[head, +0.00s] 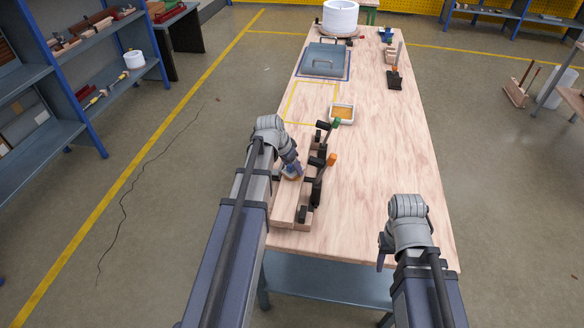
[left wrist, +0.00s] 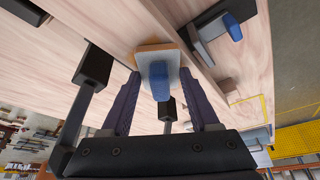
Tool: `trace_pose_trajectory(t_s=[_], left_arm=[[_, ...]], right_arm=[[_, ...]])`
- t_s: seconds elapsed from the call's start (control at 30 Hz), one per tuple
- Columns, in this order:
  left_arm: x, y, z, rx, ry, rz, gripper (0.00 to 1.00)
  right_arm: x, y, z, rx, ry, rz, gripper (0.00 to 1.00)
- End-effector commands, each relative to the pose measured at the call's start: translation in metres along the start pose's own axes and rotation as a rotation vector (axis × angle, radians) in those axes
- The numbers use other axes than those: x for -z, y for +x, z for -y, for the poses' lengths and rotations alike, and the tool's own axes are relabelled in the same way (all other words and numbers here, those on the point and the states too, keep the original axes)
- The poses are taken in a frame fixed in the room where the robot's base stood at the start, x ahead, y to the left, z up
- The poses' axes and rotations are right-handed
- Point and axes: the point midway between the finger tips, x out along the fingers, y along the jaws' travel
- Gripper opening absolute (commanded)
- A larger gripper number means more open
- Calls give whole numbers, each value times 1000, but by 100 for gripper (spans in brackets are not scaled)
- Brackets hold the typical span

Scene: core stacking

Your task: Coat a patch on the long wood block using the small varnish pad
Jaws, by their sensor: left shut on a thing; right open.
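The small varnish pad (head: 291,177) has a blue grip and a pale, flat body. My left gripper (head: 292,169) is shut on it, and in the left wrist view the pad (left wrist: 157,76) shows its blue grip between the two fingers. The long wood block (head: 284,207) lies along the table's left side, with black clamps along it. The pad is over the block; I cannot tell whether they touch, and the patch under it is hidden. A white tray of amber varnish (head: 342,112) stands beyond the block. My right gripper (head: 381,252) is open and empty by the table's front right.
Black clamps (head: 318,188), with orange and green tips, stand close to the right of my left gripper. A grey lidded box (head: 325,59), a white drum (head: 340,18) and small tools (head: 395,79) are farther back. The table's right half is mostly clear.

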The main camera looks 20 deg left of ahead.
Motion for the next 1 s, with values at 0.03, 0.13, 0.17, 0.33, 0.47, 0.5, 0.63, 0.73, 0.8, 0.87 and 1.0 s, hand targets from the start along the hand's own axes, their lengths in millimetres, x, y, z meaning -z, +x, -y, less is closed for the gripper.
trace_pose_trajectory(t_s=[0.03,0.13,0.17,0.33,0.47,0.5,0.63,0.73,0.8,0.87,1.0], left_arm=[[4,2,3,0,0,0,17],[10,5,8,0,0,0,17],[12,6,10,0,0,0,17],[22,11,17,0,0,0,17],[23,12,18,0,0,0,17],[23,11,18,0,0,0,17],[25,12,19,0,0,0,17],[29,15,23,0,0,0,17],[33,17,26,0,0,0,17],[37,19,29,0,0,0,17],[46,23,36,0,0,0,17]], right_arm=[[0,0,0,0,0,0,50],[0,1,0,0,0,0,50],[0,1,0,0,0,0,50],[0,2,0,0,0,0,50],[0,2,0,0,0,0,50],[0,2,0,0,0,0,50],[0,2,0,0,0,0,50],[0,2,0,0,0,0,50],[0,3,0,0,0,0,50],[0,3,0,0,0,0,50],[0,4,0,0,0,0,50]])
